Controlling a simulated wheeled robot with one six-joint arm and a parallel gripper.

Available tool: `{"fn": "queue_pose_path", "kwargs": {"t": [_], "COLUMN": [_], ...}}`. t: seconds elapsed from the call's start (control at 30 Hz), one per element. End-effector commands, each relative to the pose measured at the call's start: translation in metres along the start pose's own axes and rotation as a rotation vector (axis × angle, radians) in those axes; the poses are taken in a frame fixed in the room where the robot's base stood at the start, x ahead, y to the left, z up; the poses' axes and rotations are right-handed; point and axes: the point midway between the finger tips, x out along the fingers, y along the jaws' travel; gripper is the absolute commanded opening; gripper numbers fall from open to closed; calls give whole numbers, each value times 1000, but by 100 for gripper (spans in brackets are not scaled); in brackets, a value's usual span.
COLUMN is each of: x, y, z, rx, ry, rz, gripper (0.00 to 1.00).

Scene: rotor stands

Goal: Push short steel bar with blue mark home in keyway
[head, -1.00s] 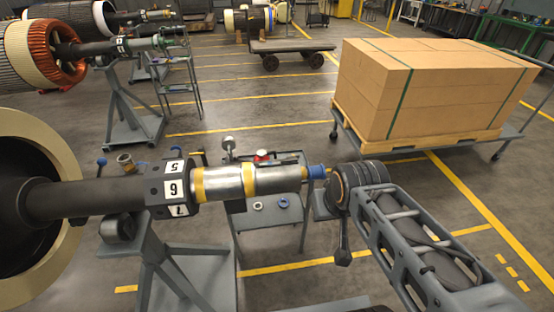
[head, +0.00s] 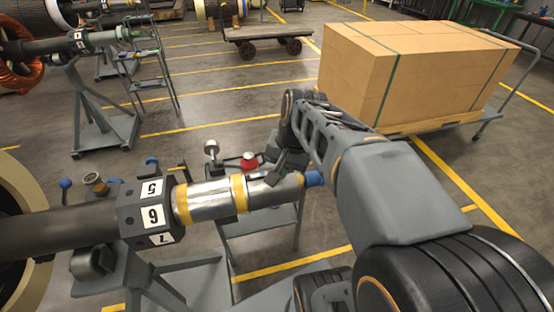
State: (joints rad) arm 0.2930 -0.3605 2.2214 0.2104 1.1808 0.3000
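A steel shaft (head: 211,199) with yellow bands runs to the right from a dark collar (head: 146,212) marked 5, 6, 7.
A grey stand (head: 150,287) supports the shaft. A small grey table (head: 262,226) is behind it, with a red-topped item (head: 249,161) and a silver-headed tool (head: 211,149) near it. A cart with cardboard boxes (head: 400,70) stands at the back right.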

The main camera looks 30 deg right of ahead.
Motion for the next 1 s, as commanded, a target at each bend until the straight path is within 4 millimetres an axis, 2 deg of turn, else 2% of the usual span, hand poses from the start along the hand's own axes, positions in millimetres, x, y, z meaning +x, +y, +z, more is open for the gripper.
{"fn": "queue_pose_path", "kwargs": {"t": [0.03, 0.2, 0.4, 0.5, 0.6, 0.73, 1.0], "x": [1, -8, -18, -22, -21, -12, 29], "y": [7, 25, 57, 70, 75, 72, 48], "z": [-18, -65, -108, -119, -124, -122, -104], "rx": [159, 611, 960, 1053, 1102, 1121, 1119], "ry": [-69, -293, -496, -558, -594, -609, -610], "rz": [-20, -101, -184, -210, -224, -229, -227], "gripper": [0, 0, 0, 0, 0, 0, 0]}}
